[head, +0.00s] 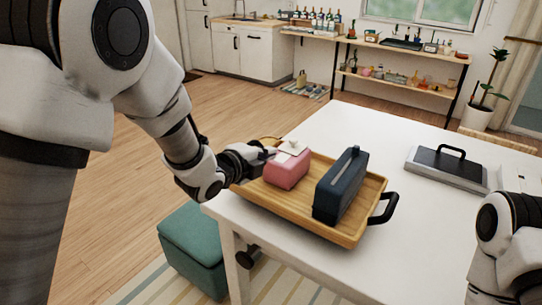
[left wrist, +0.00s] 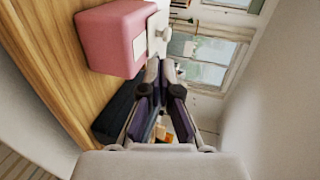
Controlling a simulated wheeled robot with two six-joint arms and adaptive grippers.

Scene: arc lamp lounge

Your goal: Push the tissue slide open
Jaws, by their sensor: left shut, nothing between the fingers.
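A pink tissue box (head: 286,172) stands on the left part of a wooden tray. A pale slide (head: 291,147) with a small knob lies on its top. In the left wrist view the pink box (left wrist: 108,42) is at upper left, with the white slide (left wrist: 152,36) and its knob (left wrist: 179,44) facing right. My left gripper (head: 268,153) is shut and empty, right beside the slide at the box's left. Its closed fingers (left wrist: 160,74) show just below the slide; whether they touch it I cannot tell. My right arm shows at lower right, its gripper out of view.
The wooden tray (head: 315,228) with black handles sits on the white table (head: 345,126). A dark blue case (head: 341,187) stands on it, right of the pink box. A grey and black appliance (head: 447,167) is farther right. A green stool (head: 193,247) stands below the table's left edge.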

